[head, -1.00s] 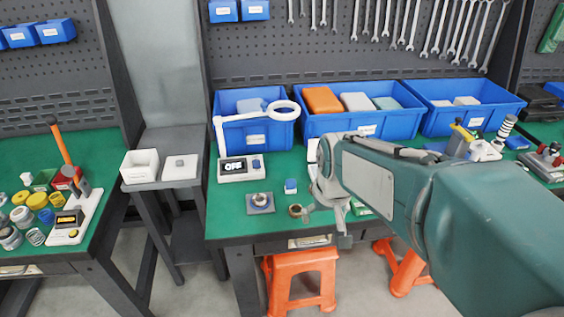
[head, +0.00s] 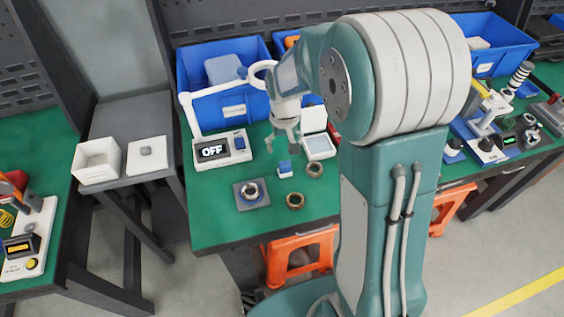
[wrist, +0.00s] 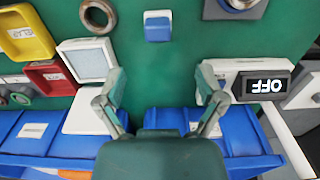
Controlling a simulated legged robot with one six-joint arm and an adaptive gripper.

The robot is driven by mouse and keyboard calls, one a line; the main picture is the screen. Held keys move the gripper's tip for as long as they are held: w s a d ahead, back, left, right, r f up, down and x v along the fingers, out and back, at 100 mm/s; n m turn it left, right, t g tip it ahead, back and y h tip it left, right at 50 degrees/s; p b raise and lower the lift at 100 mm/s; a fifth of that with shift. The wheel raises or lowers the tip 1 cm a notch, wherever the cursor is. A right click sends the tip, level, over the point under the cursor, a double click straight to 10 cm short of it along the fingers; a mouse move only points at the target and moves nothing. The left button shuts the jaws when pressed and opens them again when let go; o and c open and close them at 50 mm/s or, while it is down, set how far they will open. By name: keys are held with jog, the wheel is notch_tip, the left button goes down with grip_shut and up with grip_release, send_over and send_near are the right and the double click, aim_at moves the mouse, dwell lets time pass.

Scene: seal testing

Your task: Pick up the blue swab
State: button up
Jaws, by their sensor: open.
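The blue swab (head: 285,169) is a small block with a blue top and white lower part, upright on the green table (head: 215,228). It also shows in the wrist view at the top middle (wrist: 158,28). My gripper (head: 286,146) points down above the table, just behind the swab in the head view. In the wrist view my gripper (wrist: 160,76) has its two fingers spread wide with nothing between them. The swab lies beyond the fingertips, roughly in line with the gap, and is not touched.
The white device reading OFF (head: 222,150) stands left of the swab, and a white open-lidded box (head: 319,147) right. Metal rings (head: 295,201) and a ring on a square plate (head: 238,203) lie in front. Blue bins (head: 190,68) line the back.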

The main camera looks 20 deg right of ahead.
aim_at(285, 164)
notch_tip(285, 164, down, 10)
jog(key=shift+d+r, duration=0.1)
jog(key=shift+d, duration=0.05)
jog(key=c, duration=1)
